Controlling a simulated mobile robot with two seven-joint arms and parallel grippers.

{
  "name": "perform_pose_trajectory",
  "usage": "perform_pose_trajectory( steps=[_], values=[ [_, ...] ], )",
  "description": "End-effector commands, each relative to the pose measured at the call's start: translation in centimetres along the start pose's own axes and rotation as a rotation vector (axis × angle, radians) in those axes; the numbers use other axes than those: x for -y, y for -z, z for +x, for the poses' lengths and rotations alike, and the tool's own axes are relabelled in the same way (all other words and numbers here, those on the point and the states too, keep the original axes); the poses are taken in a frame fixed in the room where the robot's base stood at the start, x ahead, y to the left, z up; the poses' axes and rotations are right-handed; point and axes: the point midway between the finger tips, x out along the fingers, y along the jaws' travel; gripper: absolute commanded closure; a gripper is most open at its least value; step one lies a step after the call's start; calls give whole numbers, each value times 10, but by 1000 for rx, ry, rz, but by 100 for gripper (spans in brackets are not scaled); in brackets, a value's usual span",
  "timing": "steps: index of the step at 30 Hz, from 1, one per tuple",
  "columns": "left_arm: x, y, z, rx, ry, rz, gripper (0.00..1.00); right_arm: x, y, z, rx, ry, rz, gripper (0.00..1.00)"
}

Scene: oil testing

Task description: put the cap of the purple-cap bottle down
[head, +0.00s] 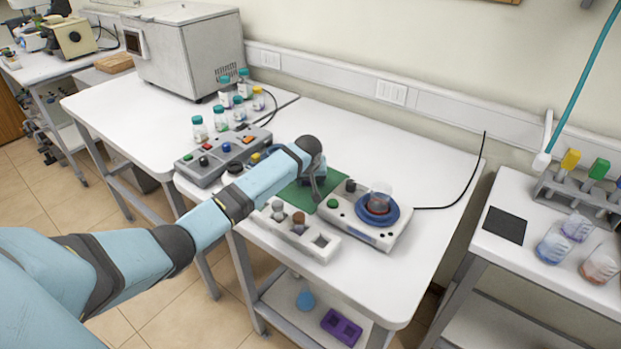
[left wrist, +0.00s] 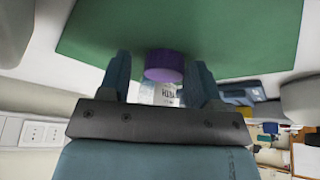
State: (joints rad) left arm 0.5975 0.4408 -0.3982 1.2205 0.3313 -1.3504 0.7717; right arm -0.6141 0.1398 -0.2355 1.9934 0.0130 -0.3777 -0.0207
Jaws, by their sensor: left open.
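My left gripper (head: 317,184) reaches down over the green mat (head: 296,196) on the middle table. In the left wrist view its two fingers (left wrist: 159,72) stand apart. A purple cap (left wrist: 164,66) shows between them, against the green mat (left wrist: 240,40), with a gap to each finger. A clear bottle with a printed label (left wrist: 160,93) shows directly below the cap in that picture, partly cut off by my gripper body. I cannot tell whether cap and bottle touch. The head view does not show the cap clearly; my gripper and arm cover that spot. My right gripper is not in view.
A pale rack (head: 296,232) lies in front, and a grey button box (head: 222,152) is at the left. Several teal-capped bottles (head: 221,118) stand behind. The table's right side is clear.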

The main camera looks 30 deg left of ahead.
Motion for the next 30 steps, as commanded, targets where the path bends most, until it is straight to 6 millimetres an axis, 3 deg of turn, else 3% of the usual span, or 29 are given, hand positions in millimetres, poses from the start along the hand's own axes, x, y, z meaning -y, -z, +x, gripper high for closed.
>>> perform_pose_trajectory(
  steps=[8,13,24,30],
  values=[
    [7,-6,8,15,18,-1,33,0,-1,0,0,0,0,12],
    [7,-2,0,12,17,0,33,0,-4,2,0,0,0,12],
    [2,3,-83,4,6,0,33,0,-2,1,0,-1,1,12],
    [1,3,-116,5,6,0,33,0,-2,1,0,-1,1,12]
  ],
)
